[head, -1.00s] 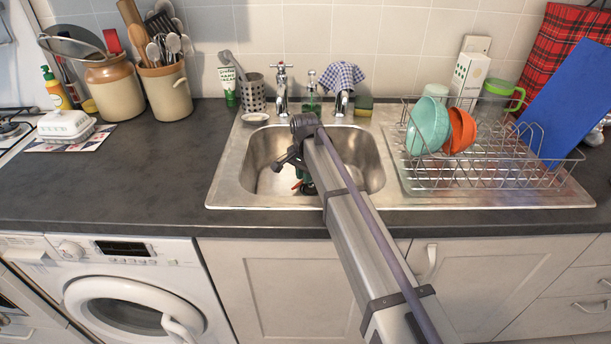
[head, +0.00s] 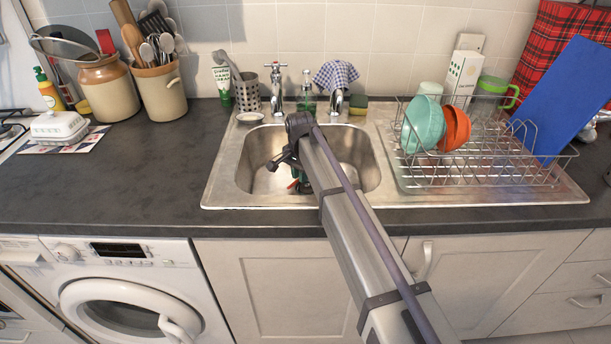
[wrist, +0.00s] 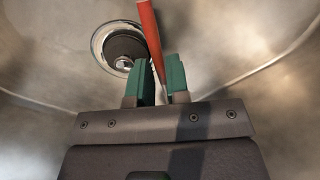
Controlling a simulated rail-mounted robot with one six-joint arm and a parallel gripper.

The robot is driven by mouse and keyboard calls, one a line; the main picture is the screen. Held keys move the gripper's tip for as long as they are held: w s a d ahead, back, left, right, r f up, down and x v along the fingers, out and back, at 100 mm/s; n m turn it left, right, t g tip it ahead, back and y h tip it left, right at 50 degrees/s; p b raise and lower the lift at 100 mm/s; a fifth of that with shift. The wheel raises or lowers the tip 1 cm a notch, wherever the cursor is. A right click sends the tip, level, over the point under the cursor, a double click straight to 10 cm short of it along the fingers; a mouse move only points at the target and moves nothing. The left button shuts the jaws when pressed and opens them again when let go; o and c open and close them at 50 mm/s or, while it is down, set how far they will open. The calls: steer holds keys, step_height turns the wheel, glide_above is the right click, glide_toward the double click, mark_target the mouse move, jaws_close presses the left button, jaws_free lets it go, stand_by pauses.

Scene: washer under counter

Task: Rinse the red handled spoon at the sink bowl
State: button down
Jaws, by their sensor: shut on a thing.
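The handle runs up and out of the top of the picture; the spoon's bowl end is not visible. In the head view, my gripper (head: 304,184) is low inside the sink bowl (head: 262,160), mostly hidden by my arm, with a bit of red handle (head: 293,185) beside it. In the wrist view, the drain (wrist: 122,47) is just left of the handle on the sink bottom.
Two taps (head: 277,88) stand behind the sink, the right one with a checked cloth (head: 336,75) over it. A wire dish rack (head: 500,170) with bowls stands on the right. A utensil crock (head: 160,92) is at the left.

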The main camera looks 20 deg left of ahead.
steer(key=shift+r, duration=0.1)
stand_by(0.3)
step_height(320, 180, up, 18)
steer(key=p, duration=1.8)
stand_by(1.4)
step_height(320, 180, up, 4)
steer(key=p, duration=0.4)
steer(key=shift+s, duration=0.1)
stand_by(0.3)
